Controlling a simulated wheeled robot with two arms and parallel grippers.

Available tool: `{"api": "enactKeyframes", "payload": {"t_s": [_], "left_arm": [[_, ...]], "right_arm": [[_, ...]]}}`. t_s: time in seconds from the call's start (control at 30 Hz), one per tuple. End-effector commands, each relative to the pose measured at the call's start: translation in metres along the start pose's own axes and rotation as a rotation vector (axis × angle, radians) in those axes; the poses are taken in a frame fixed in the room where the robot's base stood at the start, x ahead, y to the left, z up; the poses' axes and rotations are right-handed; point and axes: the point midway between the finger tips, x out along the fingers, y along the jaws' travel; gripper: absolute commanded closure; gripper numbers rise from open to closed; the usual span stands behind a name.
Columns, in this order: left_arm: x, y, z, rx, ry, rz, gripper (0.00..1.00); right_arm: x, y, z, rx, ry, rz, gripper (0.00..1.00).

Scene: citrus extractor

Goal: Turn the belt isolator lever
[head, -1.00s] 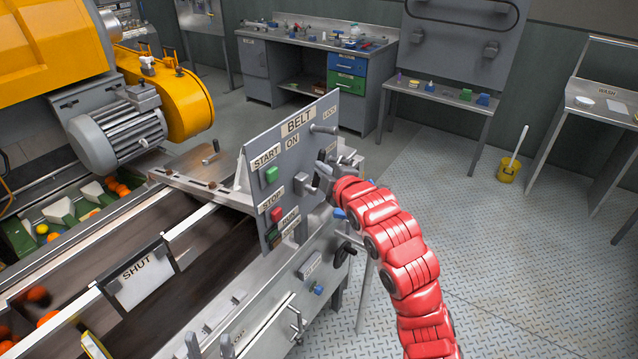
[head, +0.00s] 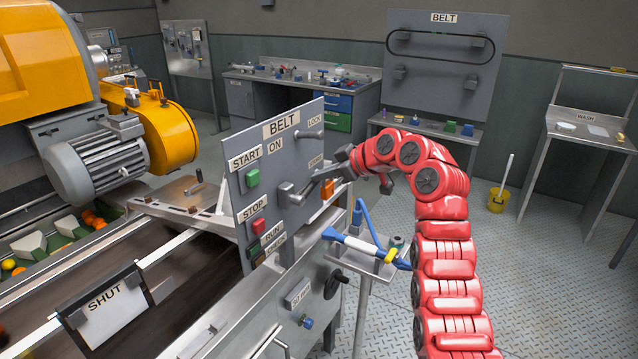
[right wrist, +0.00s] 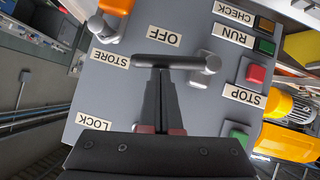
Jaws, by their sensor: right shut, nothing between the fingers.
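The belt isolator lever (head: 291,193) is a grey metal lever on the grey BELT panel (head: 288,160). In the right wrist view its bar (right wrist: 165,62) lies crosswise beside the OFF label (right wrist: 173,37), with its round pivot (right wrist: 208,66) at the right end. My right gripper (head: 318,177) reaches the panel from the right. In the right wrist view its dark fingers (right wrist: 163,77) are shut with nothing between them, tips at the lever bar. I cannot tell whether they press on it. The ON label (head: 275,145) shows above the lever. My left gripper is not in view.
An orange item (head: 328,188) hangs by the STORE label, close to my gripper. A peg (head: 310,134) sticks out near LOCK. Green START (head: 252,178) and red STOP (head: 258,227) buttons are left of the lever. A small stand (head: 362,255) with a blue-white tool is below my arm.

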Motion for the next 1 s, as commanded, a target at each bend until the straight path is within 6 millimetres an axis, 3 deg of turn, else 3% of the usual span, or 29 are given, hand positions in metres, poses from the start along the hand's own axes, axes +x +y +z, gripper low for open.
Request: {"api": "enactKeyframes", "payload": {"t_s": [0.17, 0.4, 1.0], "left_arm": [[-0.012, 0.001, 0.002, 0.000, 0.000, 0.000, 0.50], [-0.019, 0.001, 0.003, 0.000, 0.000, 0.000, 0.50], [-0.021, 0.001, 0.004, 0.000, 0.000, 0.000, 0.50]], "right_arm": [[0.006, 0.003, 0.009, 0.097, -0.003, -0.065, 1.00], [0.009, 0.006, 0.013, 0.096, 0.000, -0.063, 1.00], [0.010, 0.007, 0.015, 0.096, 0.001, -0.063, 1.00]]}}
